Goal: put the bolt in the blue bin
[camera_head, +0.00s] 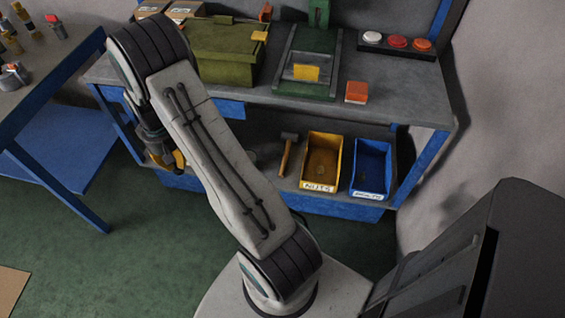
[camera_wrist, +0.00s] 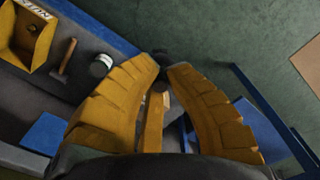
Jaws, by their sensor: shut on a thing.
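The blue bin (camera_head: 388,160) stands on the lower shelf of the bench in the head view, right of the yellow bin, with a white label on its front. It looks empty. My gripper (camera_head: 172,160) is left of both bins, partly hidden behind my arm. In the wrist view my gripper's (camera_wrist: 161,68) yellow fingers close on a small dark thing at their tips, which I take to be the bolt (camera_wrist: 160,57). Its shape is mostly hidden. The blue bin does not show in the wrist view.
The yellow bin (camera_head: 308,180), labelled NUTS, and a hammer (camera_head: 287,153) sit left of the blue bin. The bench top (camera_head: 385,92) overhangs the shelf. A blue-framed table (camera_head: 40,60) stands at left. Green floor (camera_head: 130,250) is open in front.

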